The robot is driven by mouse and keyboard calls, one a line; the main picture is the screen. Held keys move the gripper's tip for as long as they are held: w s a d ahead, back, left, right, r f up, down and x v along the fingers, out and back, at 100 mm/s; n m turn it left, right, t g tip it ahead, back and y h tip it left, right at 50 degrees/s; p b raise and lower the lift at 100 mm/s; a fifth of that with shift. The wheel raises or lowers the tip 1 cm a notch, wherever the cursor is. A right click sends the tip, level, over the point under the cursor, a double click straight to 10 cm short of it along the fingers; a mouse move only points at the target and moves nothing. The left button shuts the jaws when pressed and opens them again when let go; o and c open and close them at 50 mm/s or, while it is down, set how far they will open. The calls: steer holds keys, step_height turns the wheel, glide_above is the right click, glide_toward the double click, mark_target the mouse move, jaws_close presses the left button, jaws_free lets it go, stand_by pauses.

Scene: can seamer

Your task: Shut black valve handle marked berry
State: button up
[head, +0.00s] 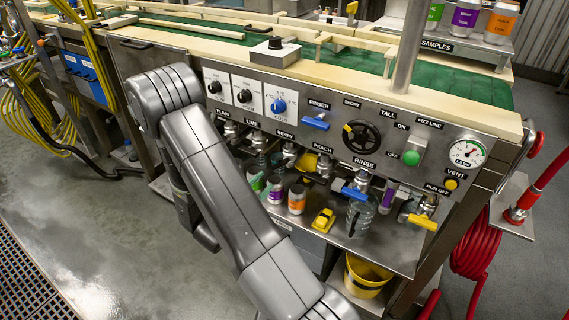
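The label marked berry (285,134) is on the steel front panel, between the lime and peach labels. A small metal valve (290,152) with a dark top sits just below it. Its handle is too small to tell whether it stands open or shut. My grey arm crosses the picture from the bottom middle up to the left, and its elbow is in front of the panel's left end. My gripper is not visible; the arm's far end is hidden behind its own links.
Blue-handled valves, a black handwheel (361,138) and a gauge (467,152) are to the right. A yellow bucket (366,275) stands underneath.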

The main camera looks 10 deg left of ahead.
mark_target(279, 166)
steer(key=x, duration=1)
steer(key=shift+w+d, duration=0.1)
steer(key=shift+w, duration=0.2)
steer(key=shift+f, duration=0.1)
jaws_close()
